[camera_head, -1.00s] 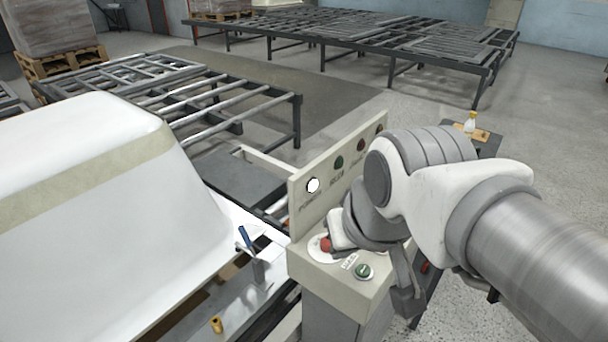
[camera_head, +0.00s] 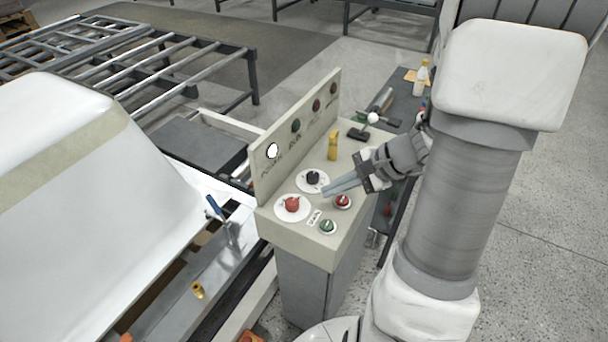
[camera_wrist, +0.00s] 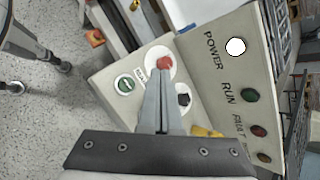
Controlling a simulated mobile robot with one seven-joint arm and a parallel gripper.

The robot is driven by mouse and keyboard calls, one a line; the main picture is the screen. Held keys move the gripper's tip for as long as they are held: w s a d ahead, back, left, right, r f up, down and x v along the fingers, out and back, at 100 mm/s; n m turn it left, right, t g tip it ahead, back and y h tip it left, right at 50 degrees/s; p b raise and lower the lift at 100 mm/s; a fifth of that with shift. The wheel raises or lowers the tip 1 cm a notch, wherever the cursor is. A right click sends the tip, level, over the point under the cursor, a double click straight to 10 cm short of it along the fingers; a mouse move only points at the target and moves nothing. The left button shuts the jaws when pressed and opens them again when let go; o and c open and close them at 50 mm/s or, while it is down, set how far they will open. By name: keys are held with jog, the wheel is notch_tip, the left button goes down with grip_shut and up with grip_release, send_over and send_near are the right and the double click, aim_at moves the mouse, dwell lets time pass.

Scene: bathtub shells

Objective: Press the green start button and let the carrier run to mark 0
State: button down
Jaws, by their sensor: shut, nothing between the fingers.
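The green start button (camera_head: 327,227) is at the front corner of the control console (camera_head: 303,228); it also shows in the wrist view (camera_wrist: 124,85). A red mushroom button (camera_head: 292,204) on a white disc, a black knob (camera_head: 313,177) and a second red button (camera_head: 342,201) are beside it. My gripper (camera_head: 326,191) is shut and empty, over the console top near the black knob and second red button, behind the green button. In the wrist view its fingers (camera_wrist: 162,84) hide part of the console top. The white tub shell (camera_head: 70,190) is at left. No mark 0 is readable.
The console's upright panel has a lit white POWER lamp (camera_head: 272,150) and dark RUN and FAULT lamps. A yellow part (camera_head: 333,146) and a joystick (camera_head: 372,119) are farther back. A blue-handled tool (camera_head: 214,207) and a brass fitting (camera_head: 198,290) are on the rail.

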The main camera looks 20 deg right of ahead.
jog(key=shift+w+d+f+m, duration=0.15)
jog(key=shift+d+f+m, duration=0.05)
jog(key=shift+d+m, duration=0.25)
jog(key=b, duration=0.6)
send_over(332, 224)
notch_tip(332, 224, down, 8)
jog(key=shift+r, duration=0.25)
jog(key=shift+f+b, duration=0.5)
jog(key=shift+f, duration=0.15)
jog(key=shift+f, duration=0.15)
dwell(1.0)
jog(key=shift+f+b, duration=0.25)
jog(key=shift+b, duration=0.25)
